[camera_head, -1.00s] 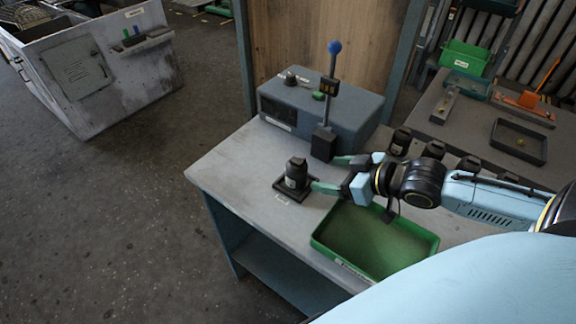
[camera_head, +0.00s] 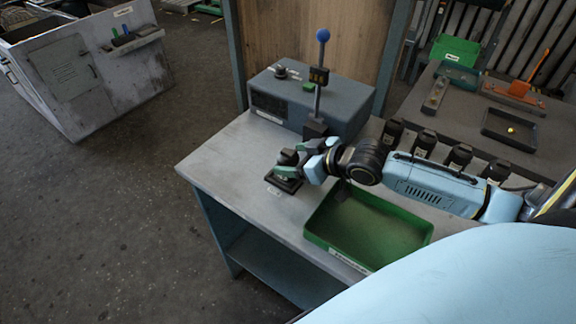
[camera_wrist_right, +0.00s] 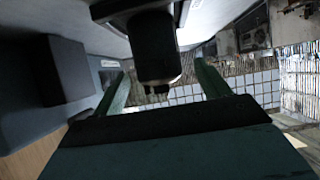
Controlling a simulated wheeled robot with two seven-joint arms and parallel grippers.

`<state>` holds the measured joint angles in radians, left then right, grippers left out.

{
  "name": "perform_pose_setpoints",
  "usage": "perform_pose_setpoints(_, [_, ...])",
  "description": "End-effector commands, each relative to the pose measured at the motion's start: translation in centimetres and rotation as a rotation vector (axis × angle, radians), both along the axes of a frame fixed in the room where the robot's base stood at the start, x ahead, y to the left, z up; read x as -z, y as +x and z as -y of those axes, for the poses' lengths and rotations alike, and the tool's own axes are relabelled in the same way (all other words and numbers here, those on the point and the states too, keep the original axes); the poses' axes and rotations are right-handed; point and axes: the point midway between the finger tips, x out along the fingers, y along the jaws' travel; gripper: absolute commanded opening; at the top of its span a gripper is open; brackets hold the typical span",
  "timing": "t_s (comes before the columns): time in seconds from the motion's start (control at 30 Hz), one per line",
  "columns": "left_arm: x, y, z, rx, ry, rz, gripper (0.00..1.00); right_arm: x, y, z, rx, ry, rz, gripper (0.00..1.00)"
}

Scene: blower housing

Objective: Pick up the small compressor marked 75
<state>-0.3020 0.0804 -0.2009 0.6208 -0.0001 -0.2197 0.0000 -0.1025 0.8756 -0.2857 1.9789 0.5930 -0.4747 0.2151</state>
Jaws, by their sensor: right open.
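A small black compressor (camera_head: 287,157) stands upright on a dark square base (camera_head: 284,184) near the table's front left part. No number on it is readable. My right gripper (camera_head: 288,166) is open, with its green fingers on either side of the compressor and partly hiding it. In the right wrist view the compressor (camera_wrist_right: 154,48) appears upside down between the two fingers (camera_wrist_right: 160,88), with a visible gap on each side. My left gripper is in no view.
A green tray (camera_head: 333,251) sits right of the compressor, below my right forearm. Behind stands a grey box (camera_head: 285,101) with a blue-knobbed lever (camera_head: 318,75). Several similar black units (camera_head: 426,141) stand in a row at right. The table's left part (camera_head: 225,160) is clear.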

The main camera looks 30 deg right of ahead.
Motion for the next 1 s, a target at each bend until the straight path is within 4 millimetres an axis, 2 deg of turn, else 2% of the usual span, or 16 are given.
perform_pose_setpoints(0.2, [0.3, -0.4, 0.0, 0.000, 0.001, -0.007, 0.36, 1.0, 1.8, -0.7, 0.000, 0.001, 0.001, 0.75])
perform_pose_setpoints(0.47, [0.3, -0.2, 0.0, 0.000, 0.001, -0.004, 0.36, 1.1, 1.8, -0.8, -0.001, 0.000, 0.000, 0.75])
perform_pose_setpoints(0.9, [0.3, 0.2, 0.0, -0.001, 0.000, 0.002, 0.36, 1.1, 1.8, -0.8, 0.000, -0.001, 0.000, 0.19])
perform_pose_setpoints(1.0, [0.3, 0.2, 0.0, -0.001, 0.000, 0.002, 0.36, 0.9, 1.9, -0.8, -0.001, 0.000, 0.005, 0.08])
